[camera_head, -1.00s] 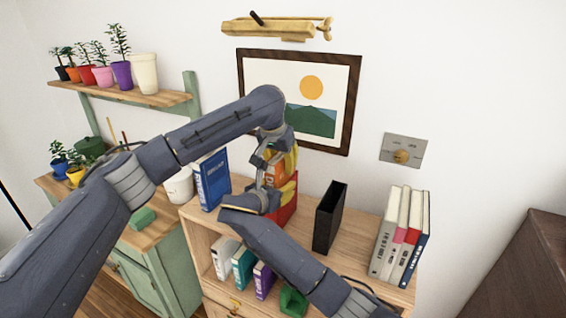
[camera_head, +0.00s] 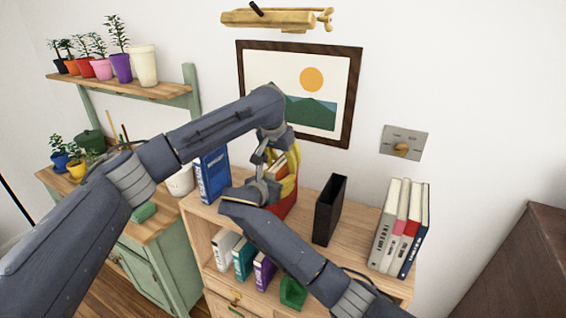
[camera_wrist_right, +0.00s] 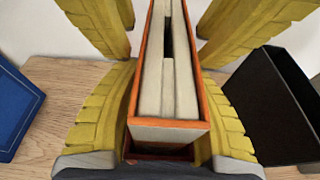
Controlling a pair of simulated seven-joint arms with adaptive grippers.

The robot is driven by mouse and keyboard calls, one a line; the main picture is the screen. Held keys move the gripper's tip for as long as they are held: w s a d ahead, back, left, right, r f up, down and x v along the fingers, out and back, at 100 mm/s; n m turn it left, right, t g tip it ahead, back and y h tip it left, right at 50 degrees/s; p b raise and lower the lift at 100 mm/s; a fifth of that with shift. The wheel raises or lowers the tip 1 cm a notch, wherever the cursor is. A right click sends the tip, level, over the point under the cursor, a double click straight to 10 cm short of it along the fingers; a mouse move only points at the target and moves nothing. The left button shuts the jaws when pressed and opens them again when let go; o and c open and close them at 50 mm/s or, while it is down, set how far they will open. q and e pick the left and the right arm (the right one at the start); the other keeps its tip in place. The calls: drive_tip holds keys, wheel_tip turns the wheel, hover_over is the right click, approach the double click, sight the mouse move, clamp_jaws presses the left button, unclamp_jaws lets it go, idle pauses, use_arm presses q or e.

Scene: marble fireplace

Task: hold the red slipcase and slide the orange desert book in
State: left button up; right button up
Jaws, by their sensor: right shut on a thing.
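The orange desert book (camera_wrist_right: 166,95) stands between yellow fingers, its pale page edges and orange cover edges showing in the right wrist view. In the head view the book (camera_head: 277,170) is mostly hidden by my grippers. The red slipcase (camera_head: 286,207) stands on the shelf top below it. My right gripper (camera_wrist_right: 165,140) is shut on the slipcase, one finger on each side. My left gripper (camera_wrist_right: 168,50) comes from above, its fingers straddling the book with a narrow gap on each side. How deep the book sits in the slipcase is hidden.
A black slipcase (camera_head: 329,210) stands just right, close to my grippers. A blue book (camera_head: 213,177) stands left. Several upright books (camera_head: 400,228) stand at the right end of the wooden shelf (camera_head: 355,240). A framed picture (camera_head: 302,95) hangs behind.

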use_arm(q)
drive_tip(key=shift+f, duration=0.2)
drive_tip(key=v, duration=1.2)
drive_tip(key=shift+r, duration=0.2)
use_arm(e)
drive_tip(key=o, duration=1.2)
drive_tip(key=shift+o, duration=0.2)
drive_tip(key=shift+s+a, duration=0.1)
